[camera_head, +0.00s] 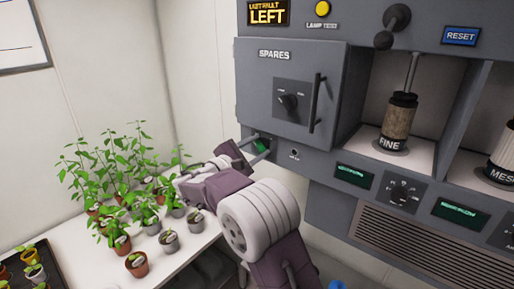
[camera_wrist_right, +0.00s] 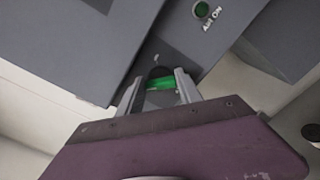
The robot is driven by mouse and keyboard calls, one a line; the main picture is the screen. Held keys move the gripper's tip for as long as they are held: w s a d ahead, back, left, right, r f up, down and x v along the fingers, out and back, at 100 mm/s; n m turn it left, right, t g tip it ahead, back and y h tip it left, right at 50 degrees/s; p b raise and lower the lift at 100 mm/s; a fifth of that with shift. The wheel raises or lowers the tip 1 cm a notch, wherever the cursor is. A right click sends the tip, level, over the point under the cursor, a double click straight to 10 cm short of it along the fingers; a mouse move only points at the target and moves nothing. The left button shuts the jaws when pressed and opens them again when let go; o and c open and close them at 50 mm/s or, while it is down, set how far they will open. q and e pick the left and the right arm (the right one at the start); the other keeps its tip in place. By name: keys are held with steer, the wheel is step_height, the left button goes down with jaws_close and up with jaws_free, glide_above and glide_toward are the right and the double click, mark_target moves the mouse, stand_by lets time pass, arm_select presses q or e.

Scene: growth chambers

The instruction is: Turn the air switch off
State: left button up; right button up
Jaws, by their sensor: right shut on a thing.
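The air switch shows in the right wrist view as a green piece (camera_wrist_right: 161,84) with a dark rounded part above it, between the two fingers of my right gripper (camera_wrist_right: 160,88). In the head view, my right gripper (camera_head: 258,148) reaches the panel below the SPARES door, with the green of the switch (camera_head: 262,144) between its fingers. The gripper is shut on the switch, and the fingers partly hide it. A small round lamp (camera_wrist_right: 202,9) labelled AIR ON sits beside it, dark green; it also shows in the head view (camera_head: 294,152). My left gripper is not in view.
The SPARES door (camera_head: 290,90), with a dial and bar handle, juts out above the gripper. Potted seedlings (camera_head: 140,220) stand on a white table to the left. A jar labelled FINE (camera_head: 397,122) stands in a bay to the right, above green displays (camera_head: 353,176).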

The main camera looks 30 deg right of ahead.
steer(key=shift+f, duration=0.1)
steer(key=o, duration=1.4)
steer(key=shift+c, duration=0.2)
steer(key=shift+a, duration=0.1)
steer(key=b+v, duration=0.4)
steer(key=v, duration=0.5)
steer(key=shift+s, duration=0.1)
